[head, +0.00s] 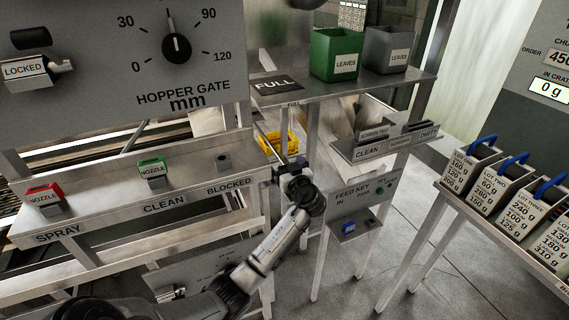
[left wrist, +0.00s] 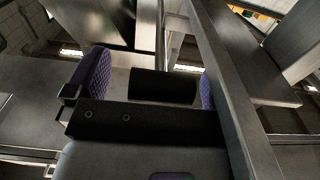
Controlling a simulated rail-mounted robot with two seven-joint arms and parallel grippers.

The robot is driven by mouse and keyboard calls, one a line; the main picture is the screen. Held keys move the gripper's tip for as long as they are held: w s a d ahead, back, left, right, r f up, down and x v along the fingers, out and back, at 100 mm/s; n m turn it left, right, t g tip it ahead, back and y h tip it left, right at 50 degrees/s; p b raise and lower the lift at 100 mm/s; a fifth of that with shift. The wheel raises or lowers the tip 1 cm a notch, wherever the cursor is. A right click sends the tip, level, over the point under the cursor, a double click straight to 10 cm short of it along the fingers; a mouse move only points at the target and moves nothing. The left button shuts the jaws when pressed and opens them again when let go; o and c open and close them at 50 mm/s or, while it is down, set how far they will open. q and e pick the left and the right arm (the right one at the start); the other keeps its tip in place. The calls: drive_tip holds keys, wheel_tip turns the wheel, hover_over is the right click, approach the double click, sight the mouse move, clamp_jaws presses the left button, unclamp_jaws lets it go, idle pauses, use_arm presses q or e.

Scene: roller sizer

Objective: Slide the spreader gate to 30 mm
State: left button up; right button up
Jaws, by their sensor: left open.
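My left gripper (head: 292,166) is in the middle of the head view, in front of the frame below the FULL shelf. In the left wrist view, its two purple-padded fingers (left wrist: 148,88) stand apart, and the gripper is open. A dark block (left wrist: 163,87) shows between or beyond the fingers; I cannot tell whether it is part of my gripper. The HOPPER GATE dial (head: 176,48) is on the grey panel at the upper left, its pointer straight up between 30 and 90. I cannot make out a part marked as the spreader gate. My right gripper is not in view.
A shelf (head: 424,80) with green (head: 337,52) and grey (head: 390,48) LEAVES bins stands above right of my gripper. A nozzle ledge (head: 110,212) is at left. A metal post (left wrist: 222,90) runs close beside the right finger. Lot-labelled containers (head: 504,188) stand at right.

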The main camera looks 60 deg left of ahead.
use_arm(q)
drive_tip(key=shift+a, duration=0.45)
drive_tip(key=shift+c, duration=0.3)
